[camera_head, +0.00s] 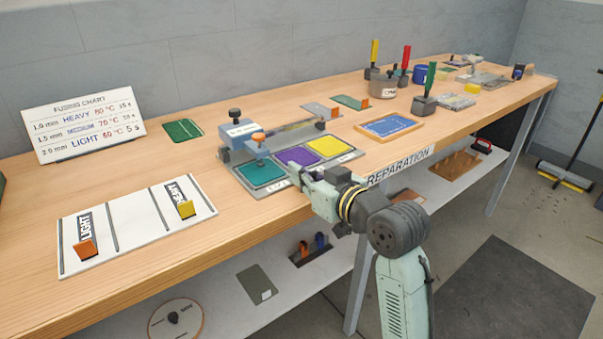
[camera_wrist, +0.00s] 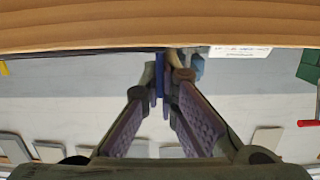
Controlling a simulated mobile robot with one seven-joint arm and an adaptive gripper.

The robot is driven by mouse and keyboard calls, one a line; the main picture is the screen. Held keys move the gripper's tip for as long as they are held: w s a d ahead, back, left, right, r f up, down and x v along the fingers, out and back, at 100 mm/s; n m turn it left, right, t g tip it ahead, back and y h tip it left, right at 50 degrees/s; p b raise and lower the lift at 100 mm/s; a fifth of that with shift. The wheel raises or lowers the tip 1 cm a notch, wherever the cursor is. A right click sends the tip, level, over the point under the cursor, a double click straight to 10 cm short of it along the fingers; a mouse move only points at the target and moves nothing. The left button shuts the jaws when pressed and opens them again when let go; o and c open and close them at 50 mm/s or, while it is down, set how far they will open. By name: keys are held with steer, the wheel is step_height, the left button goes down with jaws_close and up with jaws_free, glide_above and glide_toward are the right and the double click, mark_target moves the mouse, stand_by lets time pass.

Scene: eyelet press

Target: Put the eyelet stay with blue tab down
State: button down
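On the lower shelf a dark holder (camera_head: 310,254) carries an orange piece (camera_head: 303,247) and another blue piece (camera_head: 320,240).
The press (camera_head: 278,136) has teal, purple and yellow pads. A white board (camera_head: 137,222) marked LIGHT and HEAVY bears an orange-tabbed and a yellow-tabbed piece. A blue panel (camera_head: 388,127) lies behind the PREPARATION label. Bare wood is free between board and press. The lower shelf (camera_head: 225,300) runs underneath.

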steer(key=shift+f+b, duration=0.55)
steer(key=shift+f, duration=0.1)
steer(key=c, duration=1.8)
jaws_free()
steer(key=shift+a+f, duration=0.1)
steer(key=shift+s, duration=0.1)
steer(key=shift+r+p, duration=0.55)
steer(key=b+v, duration=0.2)
steer(key=v, duration=1)
steer(key=shift+r, duration=0.25)
